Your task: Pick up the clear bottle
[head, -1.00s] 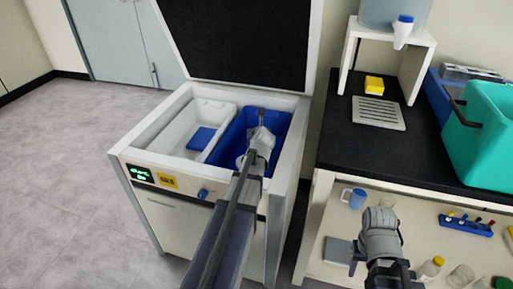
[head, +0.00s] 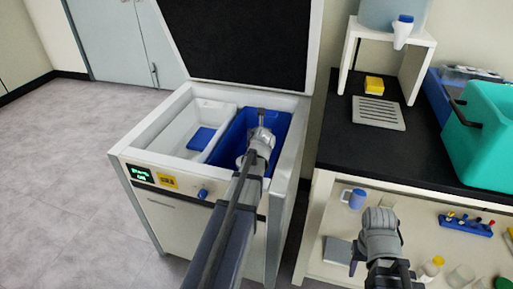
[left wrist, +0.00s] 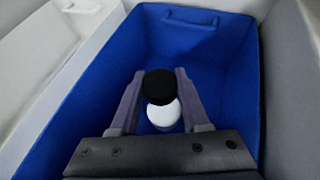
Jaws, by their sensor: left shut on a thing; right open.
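My left gripper (left wrist: 160,78) is inside the blue bin and shut on a bottle with a black cap (left wrist: 159,83) and a white part (left wrist: 163,114) beneath it. A finger stands on each side of it. The bottle's lower body is hidden, and I cannot tell whether it is clear. In the head view my left arm reaches into the blue bin (head: 233,140) and covers the bottle. My right gripper (head: 358,260) is open and appears empty, in front of the bench shelf at the right.
The chest with the bin has its lid (head: 240,40) raised. A white tray (head: 195,110) with a blue item fills its left half. The black bench (head: 340,145) holds a teal box (head: 480,135). A blue mug (head: 354,198) and a yellow-capped bottle (head: 432,266) stand on the shelf below.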

